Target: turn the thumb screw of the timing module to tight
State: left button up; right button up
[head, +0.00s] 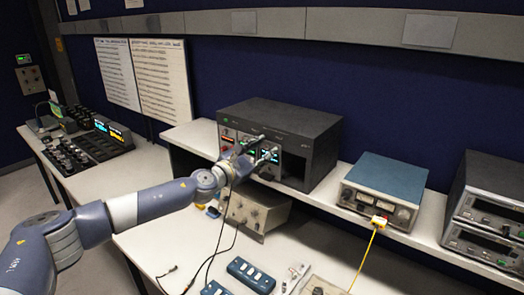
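A black rack box (281,119) stands on the shelf against the blue wall. Its front holds modules with small lit displays, one red (227,138) and one cyan-green (271,155). I cannot tell which is the timing module, and its thumb screw is too small or hidden to make out. My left gripper (268,146) is right at the rack's front, with its two fingers spread apart and pointing at the module faces. I see nothing clearly held between them. Contact with the front cannot be told. My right gripper is out of view.
A beige instrument (256,211) sits below the rack. A blue-topped power supply (385,187) with a yellow cable stands to the right, with stacked grey instruments (489,215) beyond. Blue switch boxes (251,274) and black cables lie on the lower bench. Bare shelf shows between rack and supply.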

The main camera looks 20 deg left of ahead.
pick_arm(q)
jog(key=v, duration=1.2)
jog(key=shift+d, duration=0.1)
dwell(0.4)
